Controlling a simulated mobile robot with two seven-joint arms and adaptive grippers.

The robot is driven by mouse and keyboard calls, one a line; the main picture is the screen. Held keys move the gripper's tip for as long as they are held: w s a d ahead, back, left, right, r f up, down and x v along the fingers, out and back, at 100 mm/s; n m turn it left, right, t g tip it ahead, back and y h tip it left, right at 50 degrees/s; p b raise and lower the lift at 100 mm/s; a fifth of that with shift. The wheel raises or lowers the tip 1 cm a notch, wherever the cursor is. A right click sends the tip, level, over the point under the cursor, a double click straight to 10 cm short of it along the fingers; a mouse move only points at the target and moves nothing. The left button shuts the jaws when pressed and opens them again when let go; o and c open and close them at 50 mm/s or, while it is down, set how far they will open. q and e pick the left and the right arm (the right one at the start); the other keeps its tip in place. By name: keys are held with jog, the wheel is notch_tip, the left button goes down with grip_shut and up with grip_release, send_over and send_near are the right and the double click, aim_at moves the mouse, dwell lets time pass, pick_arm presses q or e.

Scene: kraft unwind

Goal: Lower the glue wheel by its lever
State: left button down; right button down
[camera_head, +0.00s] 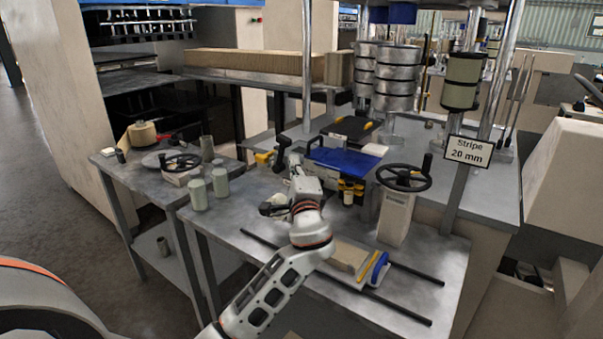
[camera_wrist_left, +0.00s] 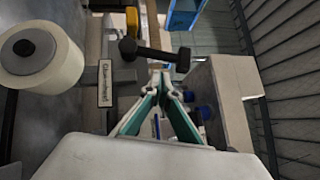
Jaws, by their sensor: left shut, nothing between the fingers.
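My left gripper (camera_head: 283,145) is over the middle bench in the head view, at the end of my arm. In the left wrist view its two green-edged fingers (camera_wrist_left: 166,88) meet at the tips with nothing between them. A black lever (camera_wrist_left: 155,52) with a thick knob at each end lies just beyond the fingertips; I cannot tell whether they touch it. A label reading "Glue wheel" (camera_wrist_left: 104,83) stands left of the fingers on a grey metal part. A pale roll with a dark hub (camera_wrist_left: 40,55) is at the far left. I cannot make out the lever in the head view.
A black handwheel (camera_head: 404,174) stands farther right, before a "Stripe 20 mm" sign (camera_head: 468,151). Two dark rails (camera_head: 395,308) cross the front bench. A beige box (camera_wrist_left: 222,95) is close right of the fingers.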

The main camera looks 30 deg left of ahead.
aim_at(283, 153)
pick_arm(q)
jog(key=shift+a+r, duration=0.15)
jog(key=shift+a, duration=0.4)
jog(key=shift+a+r, duration=0.15)
jog(key=shift+a, duration=0.35)
pick_arm(e)
jog(key=shift+w+r, duration=0.1)
jog(key=shift+r, duration=0.25)
jog(key=shift+r, duration=0.2)
pick_arm(q)
jog(key=shift+a+r+n+p, duration=0.15)
jog(key=shift+r+n+p, duration=0.15)
jog(key=shift+p, duration=0.25)
pick_arm(e)
jog(key=shift+a+r, duration=0.1)
jog(key=shift+r, duration=0.4)
